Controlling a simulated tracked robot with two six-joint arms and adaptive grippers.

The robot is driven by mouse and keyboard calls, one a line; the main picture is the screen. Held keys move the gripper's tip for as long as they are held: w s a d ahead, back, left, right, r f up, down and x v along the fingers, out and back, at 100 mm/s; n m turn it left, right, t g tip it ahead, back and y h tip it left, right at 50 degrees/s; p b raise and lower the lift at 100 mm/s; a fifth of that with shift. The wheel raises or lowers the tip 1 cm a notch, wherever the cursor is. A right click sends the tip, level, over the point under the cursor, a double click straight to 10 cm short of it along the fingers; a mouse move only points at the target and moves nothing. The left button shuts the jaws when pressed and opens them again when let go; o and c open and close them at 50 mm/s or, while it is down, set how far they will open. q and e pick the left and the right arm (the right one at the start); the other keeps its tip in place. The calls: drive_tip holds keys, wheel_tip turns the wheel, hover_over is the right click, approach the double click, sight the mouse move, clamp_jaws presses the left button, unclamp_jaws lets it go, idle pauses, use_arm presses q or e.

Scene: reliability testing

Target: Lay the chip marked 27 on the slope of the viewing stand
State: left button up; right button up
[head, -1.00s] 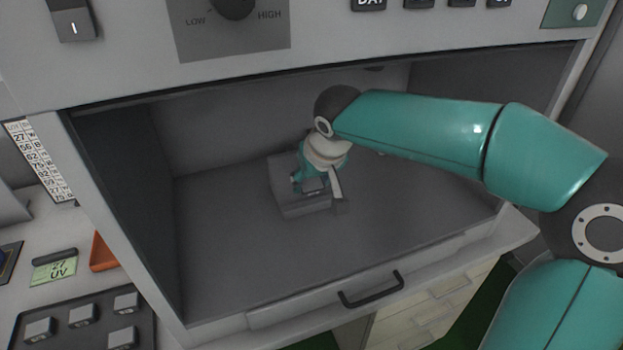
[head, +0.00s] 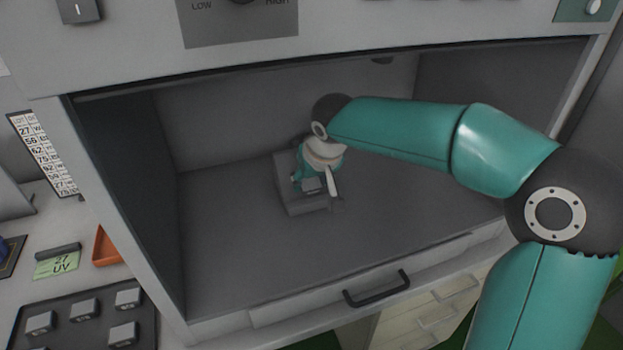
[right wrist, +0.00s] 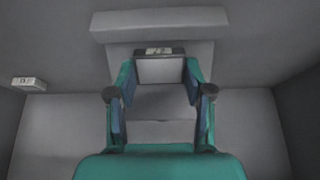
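The viewing stand (head: 306,207) is a grey block with a sloping face on the chamber floor, and it fills the middle of the right wrist view (right wrist: 160,22). My right gripper (head: 316,184) reaches down over it. In the right wrist view its two teal fingers (right wrist: 160,72) press against both sides of a grey chip (right wrist: 160,70). The chip has a dark top edge with a small label, too blurred to read. The chip lies over the stand's slope; I cannot tell whether it touches. My left gripper is not in view.
Outside left are a tray of chips (head: 78,320), a green "27 UV" card (head: 57,264) and an orange dish (head: 106,248).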

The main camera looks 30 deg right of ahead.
drive_tip(key=o, duration=0.5)
drive_tip(key=shift+c, duration=0.2)
drive_tip(key=shift+r, duration=0.1)
drive_tip(key=v, duration=0.6)
drive_tip(key=shift+s+r, duration=0.15)
drive_tip(key=shift+r, duration=0.05)
drive_tip(key=shift+s+a+r, duration=0.1)
drive_tip(key=shift+s+r, duration=0.1)
drive_tip(key=shift+r, duration=0.1)
